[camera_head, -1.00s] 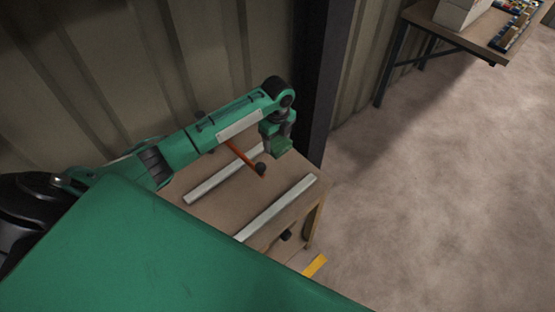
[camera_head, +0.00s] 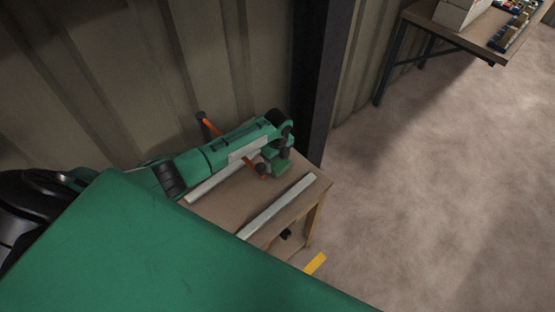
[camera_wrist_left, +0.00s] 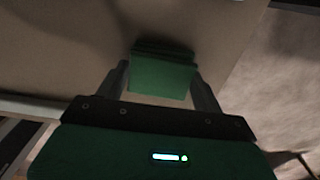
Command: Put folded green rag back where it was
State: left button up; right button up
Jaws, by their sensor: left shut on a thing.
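The folded green rag (camera_wrist_left: 162,76) sits between the two fingers of my left gripper (camera_wrist_left: 162,84) in the left wrist view. The gripper is shut on it. In the head view my left gripper (camera_head: 273,160) points down near the far right part of the wooden table, with the green rag (camera_head: 281,164) at its tips. I cannot tell whether the rag touches the tabletop (camera_head: 308,194). My right gripper is not in view.
Two pale bars (camera_head: 277,206) lie across the table. An orange-handled tool (camera_head: 205,120) with dark ends lies beside and partly behind my left arm. A dark post (camera_head: 322,90) and corrugated wall stand close behind. Another table (camera_head: 422,17) stands at the upper right, with open floor before it.

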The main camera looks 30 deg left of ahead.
aim_at(278, 162)
pick_arm(q)
jog(key=shift+f, duration=0.15)
jog(key=o, duration=0.9)
jog(key=shift+o, duration=0.2)
jog(key=shift+r, duration=0.25)
notch_tip(278, 162, up, 12)
jog(key=b, duration=0.1)
jog(key=shift+d+f, duration=0.1)
